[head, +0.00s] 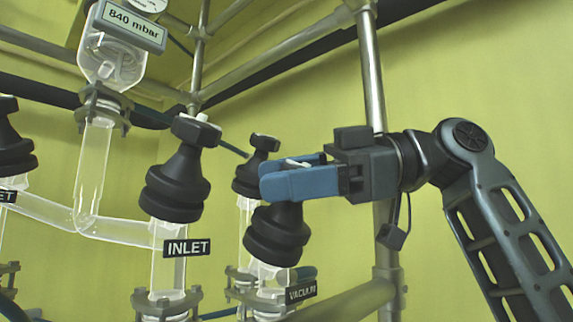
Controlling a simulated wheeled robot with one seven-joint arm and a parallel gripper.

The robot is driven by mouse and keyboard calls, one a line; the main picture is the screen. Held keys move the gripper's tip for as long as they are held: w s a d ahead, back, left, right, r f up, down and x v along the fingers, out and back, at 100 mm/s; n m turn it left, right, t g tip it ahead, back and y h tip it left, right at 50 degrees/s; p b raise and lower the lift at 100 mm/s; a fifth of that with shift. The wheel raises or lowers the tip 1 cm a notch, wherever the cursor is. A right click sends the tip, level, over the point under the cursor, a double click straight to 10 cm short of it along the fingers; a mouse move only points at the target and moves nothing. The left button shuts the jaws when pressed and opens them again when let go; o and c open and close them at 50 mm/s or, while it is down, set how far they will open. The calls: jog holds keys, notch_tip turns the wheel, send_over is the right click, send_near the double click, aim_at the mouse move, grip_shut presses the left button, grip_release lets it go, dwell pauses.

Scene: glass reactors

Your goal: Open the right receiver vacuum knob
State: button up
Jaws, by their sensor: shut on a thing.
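The black vacuum knob (276,237) sits on a glass valve at the centre, above a tag reading VACUUM (301,291). My gripper (270,182) comes in from the right, its blue fingers shut on the top of this knob. The fingers hide the knob's upper grip. The knob's ribbed lower body shows below them.
A black knob with an INLET tag (187,249) stands to the left. Another black knob (249,175) is just behind my fingers. A glass vessel with an 840 mbar display (134,25) is at upper left. A metal upright pole (371,70) rises behind my gripper.

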jog(key=shift+s+n+g+h+p, duration=0.15)
jog(key=shift+n+g+h+p, duration=0.55)
jog(key=shift+n+g, duration=0.75)
jog(key=shift+f+n, duration=0.1)
jog(key=shift+n, duration=0.15)
jog(key=o, duration=1)
jog(key=shift+c, duration=0.2)
jog(key=shift+d, duration=0.1)
jog(key=v, duration=0.7)
jog(key=shift+d+r+b, duration=0.2)
jog(key=shift+d+b, duration=0.05)
jog(key=shift+b, duration=0.2)
